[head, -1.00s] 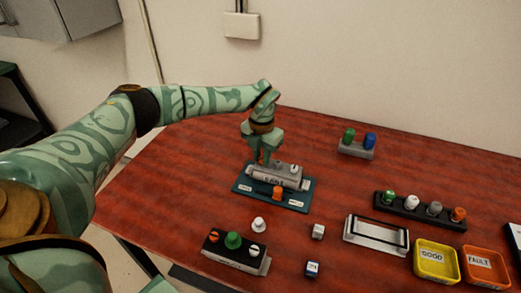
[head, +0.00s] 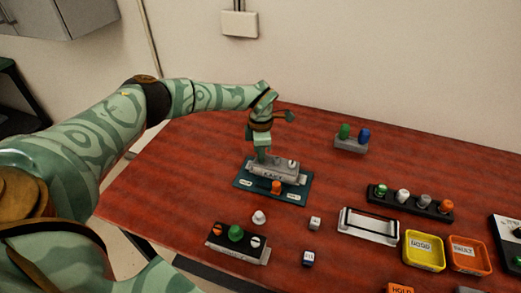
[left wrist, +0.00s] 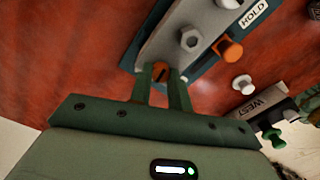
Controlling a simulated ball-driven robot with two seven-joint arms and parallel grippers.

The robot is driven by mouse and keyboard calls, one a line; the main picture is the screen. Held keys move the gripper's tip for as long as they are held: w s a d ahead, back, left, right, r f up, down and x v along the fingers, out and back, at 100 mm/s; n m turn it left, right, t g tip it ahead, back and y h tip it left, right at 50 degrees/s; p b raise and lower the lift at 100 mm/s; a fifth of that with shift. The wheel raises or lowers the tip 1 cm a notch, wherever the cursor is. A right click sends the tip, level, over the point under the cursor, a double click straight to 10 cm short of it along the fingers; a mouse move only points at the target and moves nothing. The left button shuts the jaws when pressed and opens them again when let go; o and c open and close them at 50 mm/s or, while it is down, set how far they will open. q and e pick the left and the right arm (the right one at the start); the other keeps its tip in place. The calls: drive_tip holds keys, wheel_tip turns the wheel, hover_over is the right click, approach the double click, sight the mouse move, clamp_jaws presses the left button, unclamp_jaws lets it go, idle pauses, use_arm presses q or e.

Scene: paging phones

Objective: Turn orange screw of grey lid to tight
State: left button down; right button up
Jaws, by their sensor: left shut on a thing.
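The grey lid (head: 283,173) lies on a dark teal board (head: 250,186) on the red table. In the left wrist view the lid (left wrist: 163,35) carries the orange screw (left wrist: 160,72), which has a dark slot, at its near end. A pale hexagonal head (left wrist: 191,39) stands farther along it. My left gripper (head: 261,158) points down at the lid's left end. In the left wrist view its fingers (left wrist: 162,76) are shut on the orange screw, one on each side. In the head view the screw is hidden by the gripper. My right gripper is not in view.
An orange knob (head: 276,187) stands in front of the lid. A block with a green knob (head: 236,232) and a white knob (head: 259,217) are nearer. Yellow (head: 424,265) and orange (head: 470,270) trays are at the right. The table's left part is clear.

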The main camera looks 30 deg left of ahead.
use_arm(q)
drive_tip(key=shift+m, duration=0.9)
drive_tip(key=c, duration=1.3)
unclamp_jaws()
wheel_tip(320, 180, up, 16)
drive_tip(key=p, duration=0.3)
drive_tip(key=shift+r, duration=0.15)
